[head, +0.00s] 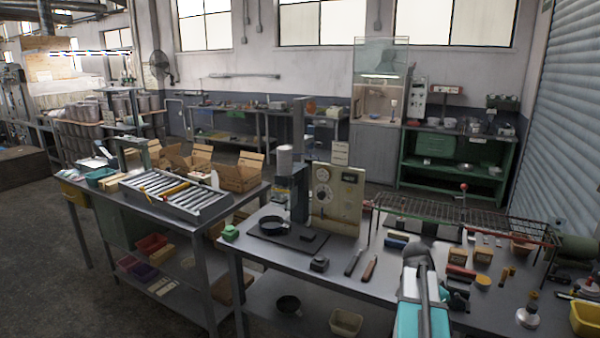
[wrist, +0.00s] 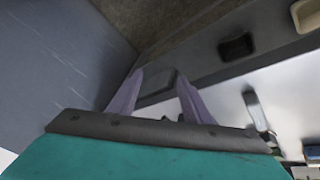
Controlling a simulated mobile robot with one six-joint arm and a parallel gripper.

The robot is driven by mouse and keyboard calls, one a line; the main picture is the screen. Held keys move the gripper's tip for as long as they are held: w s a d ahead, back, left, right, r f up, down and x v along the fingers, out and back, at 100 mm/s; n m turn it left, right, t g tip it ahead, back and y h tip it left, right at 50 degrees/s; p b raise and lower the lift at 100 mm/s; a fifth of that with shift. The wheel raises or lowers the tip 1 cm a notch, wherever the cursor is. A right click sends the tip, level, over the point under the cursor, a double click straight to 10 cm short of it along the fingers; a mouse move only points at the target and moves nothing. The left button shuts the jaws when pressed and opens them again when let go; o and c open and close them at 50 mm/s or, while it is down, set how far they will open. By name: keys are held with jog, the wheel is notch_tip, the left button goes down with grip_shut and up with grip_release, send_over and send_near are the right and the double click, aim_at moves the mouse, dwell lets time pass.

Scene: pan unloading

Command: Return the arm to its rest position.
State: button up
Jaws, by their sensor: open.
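My gripper (wrist: 160,74) shows in the wrist view with its two pale fingers spread apart. No object is clearly held between them; a dark grey flat shape (wrist: 158,88) lies behind them and I cannot tell what it is. In the head view my teal and white arm rises from the bottom edge in front of the workbench (head: 262,262); the finger tips cannot be made out there. A black pan (head: 272,224) sits on a dark plate (head: 300,241) below the press-like machine (head: 337,197), well left of my arm.
Near my arm on the bench lie a brown-handled tool (head: 370,268), several small boxes (head: 484,255) and a wire conveyor (head: 470,222). The lower shelf holds a black bowl (head: 288,304) and a beige bin (head: 346,322). A roller table (head: 177,193) stands at left.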

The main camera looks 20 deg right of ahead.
jog(key=w+a+f+n+g+y+b, duration=0.15)
jog(key=a+f+n+b, duration=0.4)
jog(key=a+f, duration=2.1)
jog(key=s+a+f+n+g+y+b, duration=0.1)
jog(key=s+a+f+n+y, duration=0.1)
jog(key=s+a+f+n, duration=1.2)
jog(key=s+a+f, duration=0.3)
jog(key=a+f, duration=0.3)
jog(key=a, duration=0.1)
jog(key=shift+a+y, duration=0.2)
jog(key=shift+y, duration=0.15)
jog(key=shift+g, duration=0.25)
jog(key=shift+r, duration=0.1)
jog(key=c, duration=0.4)
jog(key=shift+o, duration=0.2)
